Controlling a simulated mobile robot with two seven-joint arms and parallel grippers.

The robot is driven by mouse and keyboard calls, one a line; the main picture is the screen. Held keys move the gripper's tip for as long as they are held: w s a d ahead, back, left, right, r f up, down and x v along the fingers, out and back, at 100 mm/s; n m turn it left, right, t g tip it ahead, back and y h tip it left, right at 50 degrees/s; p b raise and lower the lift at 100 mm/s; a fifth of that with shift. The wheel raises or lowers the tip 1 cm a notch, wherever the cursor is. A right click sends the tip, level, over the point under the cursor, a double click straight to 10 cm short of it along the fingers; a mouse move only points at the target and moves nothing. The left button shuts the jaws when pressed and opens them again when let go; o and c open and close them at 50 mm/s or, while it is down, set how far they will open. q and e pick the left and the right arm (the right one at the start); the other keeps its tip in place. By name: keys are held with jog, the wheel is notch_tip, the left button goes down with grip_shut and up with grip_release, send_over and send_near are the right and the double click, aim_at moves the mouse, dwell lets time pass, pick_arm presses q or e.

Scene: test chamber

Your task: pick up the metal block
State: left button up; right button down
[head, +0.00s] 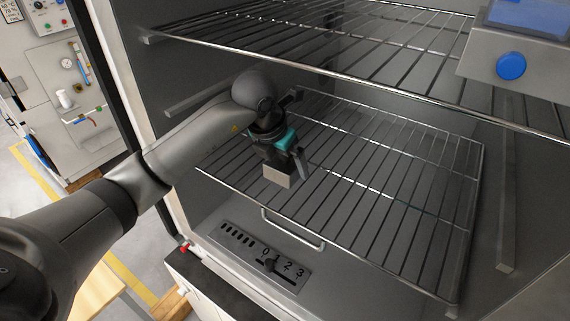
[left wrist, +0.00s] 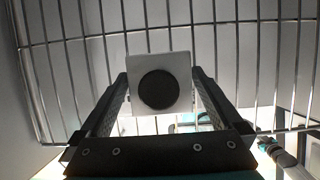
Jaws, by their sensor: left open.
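The metal block (head: 277,177) is a small pale grey piece on the lower wire shelf inside the chamber, near the shelf's front left. In the left wrist view the block (left wrist: 137,66) shows as a light square with a dark round disc (left wrist: 158,89) on its face. My left gripper (head: 287,168) is open and right at the block. In the left wrist view its two fingers (left wrist: 159,82) reach along the block's left and right sides; I cannot tell whether they touch it. The gripper partly hides the block in the head view. My right gripper is not in view.
The lower wire shelf (head: 400,190) is otherwise bare. An upper wire shelf (head: 330,45) spans above my left arm. A metal handle (head: 292,230) and a control panel with a slider (head: 262,258) lie in front. A box with a blue button (head: 511,66) hangs upper right.

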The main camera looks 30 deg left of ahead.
pick_arm(q)
grip_shut()
dwell(0.7)
